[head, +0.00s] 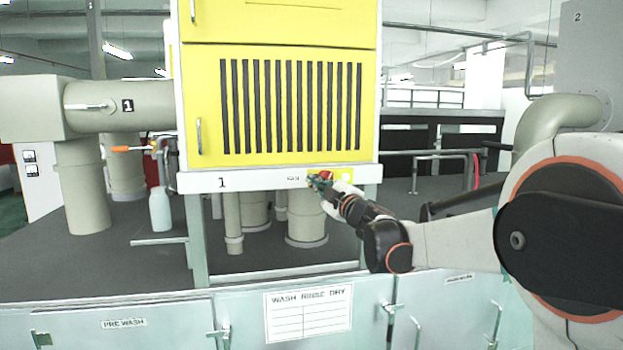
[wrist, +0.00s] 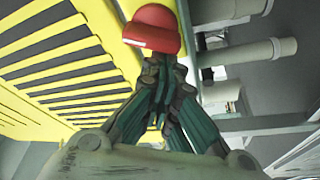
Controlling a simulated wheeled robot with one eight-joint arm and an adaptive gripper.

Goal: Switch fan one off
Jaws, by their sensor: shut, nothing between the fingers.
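The yellow cabinet (head: 210,110) has black vertical slats and stands over a white rail (head: 250,181) marked 1. At the rail's right end a yellow plate (head: 347,174) carries a red button (head: 326,176). My gripper hides part of the plate.
A beige duct (head: 130,106) marked 1 is at the left, with an orange-handled lever (head: 128,149) beside it. Metal doors (head: 150,325) line the front below the dark deck (head: 150,265). A beige pipe (head: 545,118) and a grey box (head: 580,50) marked 2 are at the right.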

